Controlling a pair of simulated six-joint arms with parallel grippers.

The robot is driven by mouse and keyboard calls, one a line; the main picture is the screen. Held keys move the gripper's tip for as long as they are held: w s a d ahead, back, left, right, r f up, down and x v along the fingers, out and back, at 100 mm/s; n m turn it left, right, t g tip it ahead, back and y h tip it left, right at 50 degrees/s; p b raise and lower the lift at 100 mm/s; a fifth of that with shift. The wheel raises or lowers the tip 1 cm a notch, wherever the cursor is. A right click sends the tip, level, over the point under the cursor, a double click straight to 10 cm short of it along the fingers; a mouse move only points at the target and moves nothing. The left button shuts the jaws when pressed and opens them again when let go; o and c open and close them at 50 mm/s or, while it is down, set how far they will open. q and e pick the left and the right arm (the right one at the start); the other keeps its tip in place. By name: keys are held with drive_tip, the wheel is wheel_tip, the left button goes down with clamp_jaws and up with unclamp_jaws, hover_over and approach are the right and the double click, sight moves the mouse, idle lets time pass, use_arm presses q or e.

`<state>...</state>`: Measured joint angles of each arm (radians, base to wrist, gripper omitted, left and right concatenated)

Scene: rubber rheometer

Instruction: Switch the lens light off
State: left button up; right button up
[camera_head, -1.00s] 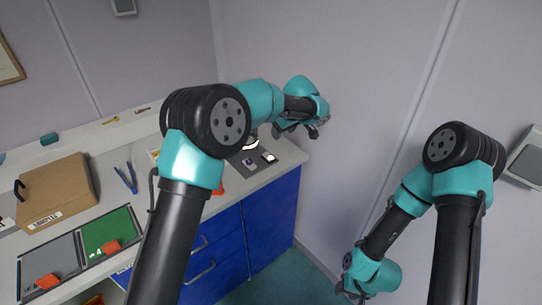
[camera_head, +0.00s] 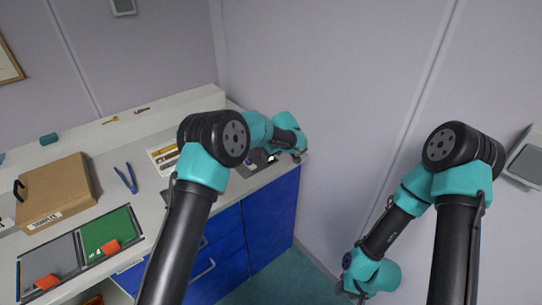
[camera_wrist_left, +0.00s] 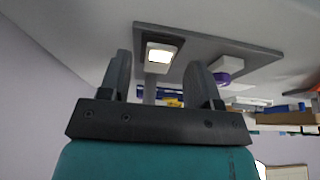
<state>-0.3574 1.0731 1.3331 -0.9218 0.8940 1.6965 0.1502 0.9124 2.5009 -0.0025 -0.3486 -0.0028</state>
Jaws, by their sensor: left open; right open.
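A dark plate (camera_head: 255,167) lies on the right end of the counter, partly covered by my left arm. It also shows in the left wrist view (camera_wrist_left: 205,45), with a lit white square piece (camera_wrist_left: 160,52) and a white piece with a purple part (camera_wrist_left: 222,77). I cannot tell for certain which part is the lens light's switch. My left gripper (camera_wrist_left: 162,72) is open, its fingers either side of the lit piece in that view; I see no contact. In the head view the left gripper (camera_head: 297,156) is at the plate's right side. My right gripper (camera_head: 350,294) is open, low beside the counter.
The counter holds a cardboard box (camera_head: 57,190), blue tweezers (camera_head: 126,178), and a grey mat (camera_head: 50,262) and green mat (camera_head: 104,228) with orange pieces. A wall (camera_head: 350,90) stands close behind my left gripper.

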use_arm(q)
drive_tip(key=shift+w+a+f, duration=0.15)
drive_tip(key=shift+f, duration=0.4)
drive_tip(key=c, duration=0.9)
drive_tip(key=shift+w+a+r+g+h, duration=0.1)
drive_tip(key=shift+g+h, duration=0.4)
drive_tip(key=o, duration=0.9)
